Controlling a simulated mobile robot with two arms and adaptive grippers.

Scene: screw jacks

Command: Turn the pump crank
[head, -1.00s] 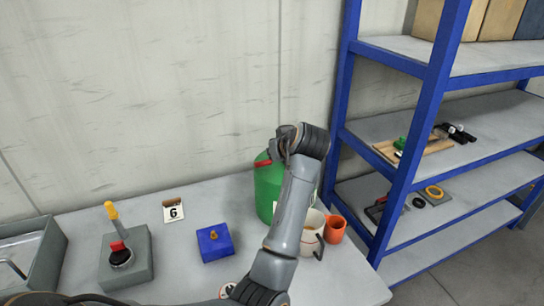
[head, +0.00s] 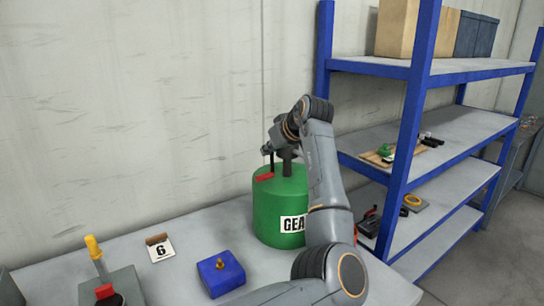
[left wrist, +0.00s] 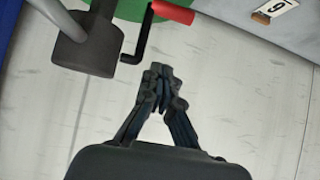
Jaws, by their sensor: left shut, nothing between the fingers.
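The green drum (head: 279,212) with a label reading "GEA" stands on the bench near the wall. On its top is a dark pump head (left wrist: 88,42) with a black crank (left wrist: 143,35). The crank's red grip (head: 264,177) points out over the drum's left side, and it also shows in the left wrist view (left wrist: 172,12). My left gripper (left wrist: 162,75) is shut and empty, with its fingertips apart from the crank, below it in the left wrist view. In the head view my left arm partly covers the drum's right side. My right gripper is not in view.
A blue block (head: 220,274) with a brass knob, a "6" card (head: 160,249) and a grey box with a yellow-topped lever (head: 94,247) stand to the left. A blue-framed shelf unit (head: 404,140) is close on the right. The wall is close behind the drum.

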